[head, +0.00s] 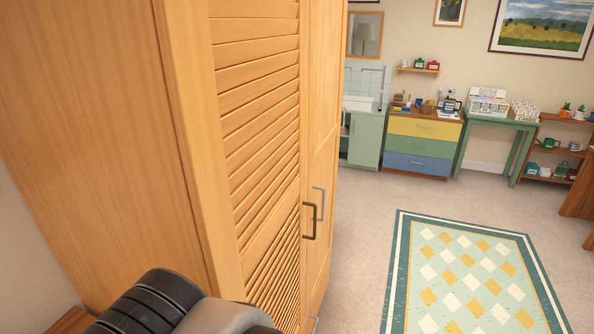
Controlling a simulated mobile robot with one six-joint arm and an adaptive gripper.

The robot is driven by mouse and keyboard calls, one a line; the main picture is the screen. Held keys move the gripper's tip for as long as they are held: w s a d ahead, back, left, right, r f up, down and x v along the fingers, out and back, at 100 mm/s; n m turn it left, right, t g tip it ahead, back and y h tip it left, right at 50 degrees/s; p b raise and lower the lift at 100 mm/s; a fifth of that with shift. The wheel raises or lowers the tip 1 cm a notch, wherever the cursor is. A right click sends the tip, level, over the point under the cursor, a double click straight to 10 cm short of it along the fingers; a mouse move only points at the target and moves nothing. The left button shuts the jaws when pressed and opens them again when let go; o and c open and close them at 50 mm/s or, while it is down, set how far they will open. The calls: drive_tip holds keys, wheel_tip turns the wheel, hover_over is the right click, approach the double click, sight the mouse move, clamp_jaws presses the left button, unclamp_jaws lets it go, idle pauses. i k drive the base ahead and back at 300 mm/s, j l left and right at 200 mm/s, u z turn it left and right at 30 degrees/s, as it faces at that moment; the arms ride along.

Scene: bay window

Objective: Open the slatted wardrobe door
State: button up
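The wooden wardrobe (110,130) fills the left of the head view. Its slatted door (262,120) faces right and looks closed. A dark bar handle (311,220) is on the slatted door's far edge. Beyond it is a plain panelled door (322,130) with a grey handle (320,204). Part of my arm shows at the bottom left, in front of the wardrobe's lower part. My gripper is not in view.
A green and yellow diamond-pattern rug (470,275) lies on the floor at right. Bare carpet (362,235) lies between it and the wardrobe. A coloured drawer chest (422,146), a green table (499,122) and shelves (560,150) stand along the back.

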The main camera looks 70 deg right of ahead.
sight(236, 72)
drive_tip(key=z, duration=1.95)
drive_tip(key=i+l+z, duration=0.15)
drive_tip(key=i+l, duration=0.25)
drive_tip(key=i+l+z, duration=0.15)
drive_tip(key=i+l, duration=0.2)
drive_tip(key=i, duration=0.25)
